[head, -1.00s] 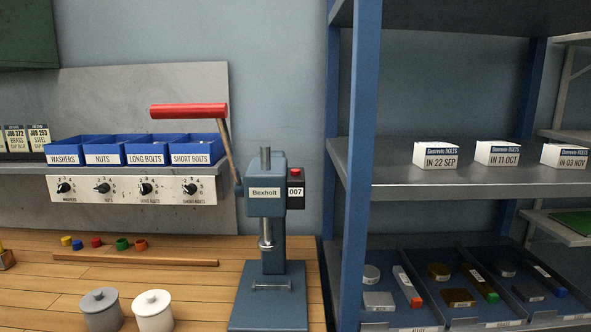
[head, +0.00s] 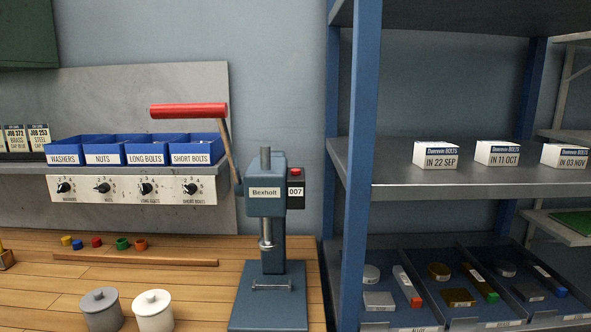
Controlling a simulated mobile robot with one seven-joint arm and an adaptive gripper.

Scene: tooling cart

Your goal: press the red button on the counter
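A small red button (head: 296,171) sits on top of a dark box labelled 007 (head: 296,191). The box is fixed to the right side of the blue press (head: 265,187) labelled Bexholt, which stands on the wooden counter (head: 190,285). The press has a long lever with a red handle (head: 188,110) reaching up to the left. My gripper is not in view.
Two lidded pots, grey (head: 101,311) and white (head: 153,312), stand left of the press base. A wooden strip (head: 135,260) and several small coloured caps lie behind them. A blue shelf post (head: 358,165) rises close to the right. Blue bins (head: 127,154) stand on a shelf above a dial panel.

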